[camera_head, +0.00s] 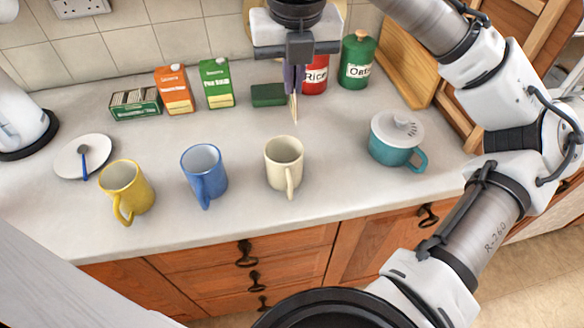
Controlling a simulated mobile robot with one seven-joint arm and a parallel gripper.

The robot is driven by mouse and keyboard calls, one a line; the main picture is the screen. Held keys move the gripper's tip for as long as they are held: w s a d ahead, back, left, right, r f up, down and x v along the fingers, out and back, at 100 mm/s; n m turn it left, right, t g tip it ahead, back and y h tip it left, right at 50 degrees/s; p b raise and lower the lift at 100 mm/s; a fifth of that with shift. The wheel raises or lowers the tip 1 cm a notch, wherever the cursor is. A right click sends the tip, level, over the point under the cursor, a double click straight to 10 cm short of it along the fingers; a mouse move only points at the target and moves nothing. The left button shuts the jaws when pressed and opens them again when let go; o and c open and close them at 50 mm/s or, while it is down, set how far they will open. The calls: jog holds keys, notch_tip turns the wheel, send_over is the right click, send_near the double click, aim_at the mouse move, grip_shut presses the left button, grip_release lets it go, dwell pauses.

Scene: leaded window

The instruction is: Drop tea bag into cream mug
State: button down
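The cream mug (284,160) stands upright on the counter, its opening up and its handle toward me. My gripper (293,92) points down, a little behind and above the mug in the picture. Its fingers look close together, shut on a thin tan piece, seen nearly edge-on, that appears to be the tea bag (295,110). The tea bag hangs just above the mug's far rim in the picture and looks apart from it. The fingers' exact grip is small and hard to see.
A blue mug (204,172) and a yellow mug (127,190) stand to the left, a teal lidded pot (396,141) to the right. Behind are an open tea-bag box (135,104), orange (173,90) and green (216,84) cartons, a dark green box (268,95), and red (315,80) and green (357,62) canisters.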

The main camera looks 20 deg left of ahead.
aim_at(293, 105)
jog(key=shift+w+f+b, duration=0.1)
jog(key=shift+f+b, duration=2.8)
jog(key=shift+f, duration=0.1)
jog(key=c, duration=2.1)
grip_release()
jog(key=shift+r, duration=0.1)
jog(key=o, duration=0.5)
jog(key=shift+r, duration=0.1)
notch_tip(293, 105, up, 14)
jog(key=s+d+p, duration=0.1)
jog(key=shift+s+f, duration=0.25)
jog(key=shift+s, duration=0.15)
jog(key=shift+s+f, duration=0.1)
